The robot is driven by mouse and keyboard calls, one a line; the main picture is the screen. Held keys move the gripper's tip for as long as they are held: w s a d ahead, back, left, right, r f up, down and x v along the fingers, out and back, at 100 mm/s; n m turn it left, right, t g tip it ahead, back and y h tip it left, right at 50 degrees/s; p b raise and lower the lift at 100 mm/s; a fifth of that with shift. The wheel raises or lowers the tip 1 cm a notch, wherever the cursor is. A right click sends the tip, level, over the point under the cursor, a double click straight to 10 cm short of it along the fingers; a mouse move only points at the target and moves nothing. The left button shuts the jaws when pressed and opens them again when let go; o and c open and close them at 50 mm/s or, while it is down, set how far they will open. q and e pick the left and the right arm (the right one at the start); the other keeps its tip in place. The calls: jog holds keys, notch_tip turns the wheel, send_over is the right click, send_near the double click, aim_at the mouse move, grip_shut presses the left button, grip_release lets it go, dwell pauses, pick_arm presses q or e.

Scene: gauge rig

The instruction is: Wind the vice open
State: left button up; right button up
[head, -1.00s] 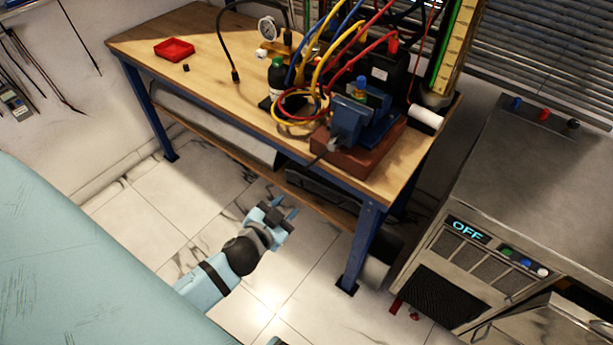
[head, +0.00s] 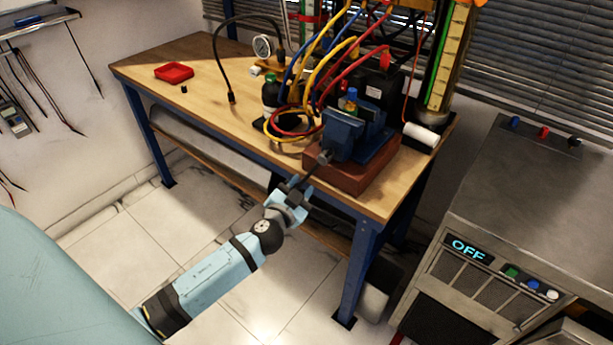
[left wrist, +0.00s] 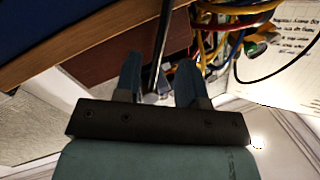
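The blue vice (head: 346,139) stands on a red-brown block (head: 350,172) at the front right of the workbench. A brass and blue piece (head: 351,98) shows at its jaws. Its dark screw end and handle (head: 323,158) point out over the bench's front edge. My left gripper (head: 298,186) is just in front of and below this handle. My right gripper is not in view.
Hoses (head: 296,120), a green-capped bottle (head: 270,92) and a gauge (head: 262,46) are left of the vice. A white roll (head: 421,135) lies to its right. A red tray (head: 174,72) sits far left. A metal cabinet (head: 530,200) stands right of the bench.

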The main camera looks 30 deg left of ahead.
aim_at(309, 176)
pick_arm(q)
jog(key=shift+w+a, duration=0.15)
jog(key=shift+w, duration=0.8)
jog(key=shift+w+a, duration=0.15)
jog(key=shift+w, duration=0.75)
grip_shut()
